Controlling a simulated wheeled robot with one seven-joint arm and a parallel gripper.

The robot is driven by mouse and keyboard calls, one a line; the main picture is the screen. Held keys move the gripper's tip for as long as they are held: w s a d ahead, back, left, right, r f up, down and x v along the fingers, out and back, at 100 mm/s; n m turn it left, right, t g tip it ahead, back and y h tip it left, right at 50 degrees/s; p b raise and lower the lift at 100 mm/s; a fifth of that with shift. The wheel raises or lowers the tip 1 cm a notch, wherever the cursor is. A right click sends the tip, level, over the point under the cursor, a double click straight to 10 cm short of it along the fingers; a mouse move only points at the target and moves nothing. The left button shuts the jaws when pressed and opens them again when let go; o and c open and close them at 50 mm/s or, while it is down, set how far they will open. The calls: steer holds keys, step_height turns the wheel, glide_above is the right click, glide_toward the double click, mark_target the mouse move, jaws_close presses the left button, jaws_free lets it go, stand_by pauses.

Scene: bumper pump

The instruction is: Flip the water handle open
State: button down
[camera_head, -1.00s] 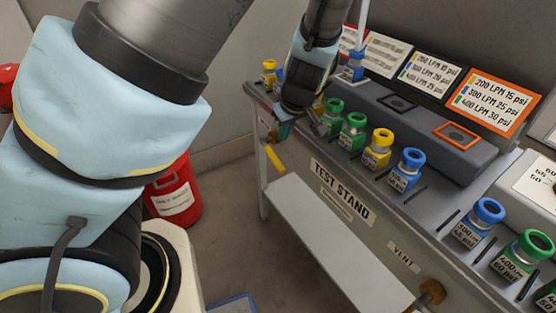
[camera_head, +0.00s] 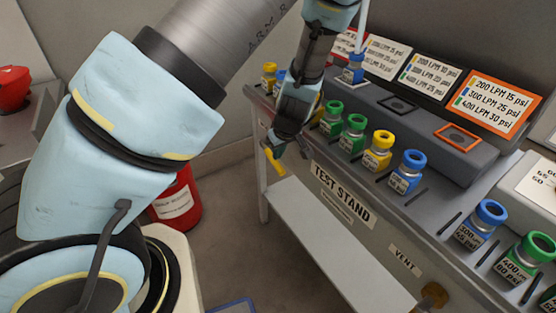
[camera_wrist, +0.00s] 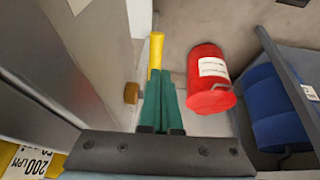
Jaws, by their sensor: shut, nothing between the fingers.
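The yellow water handle (camera_head: 275,163) sticks out below the top at the left end of the test stand (camera_head: 325,190), slanting down to the right. My gripper (camera_head: 277,146) is just above it in the head view, pointing down. In the wrist view, my gripper's green fingers (camera_wrist: 161,76) are together and empty. The yellow handle (camera_wrist: 156,52) shows just beyond their tips, and its near end is hidden behind them. I cannot tell whether the fingers touch it.
A red bin (camera_head: 178,200) stands on the floor left of the stand and shows in the wrist view (camera_wrist: 209,78). Bottles with coloured tops, such as a yellow one (camera_head: 379,150), line the bench top. A brown knob (camera_wrist: 131,93) sits on the stand's front.

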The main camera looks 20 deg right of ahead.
mark_target(276, 164)
steer(key=shift+d+x, duration=0.15)
steer(key=shift+x, duration=0.9)
steer(key=shift+d+x, duration=0.1)
steer(key=shift+x, duration=0.95)
steer(key=shift+s+f, duration=0.15)
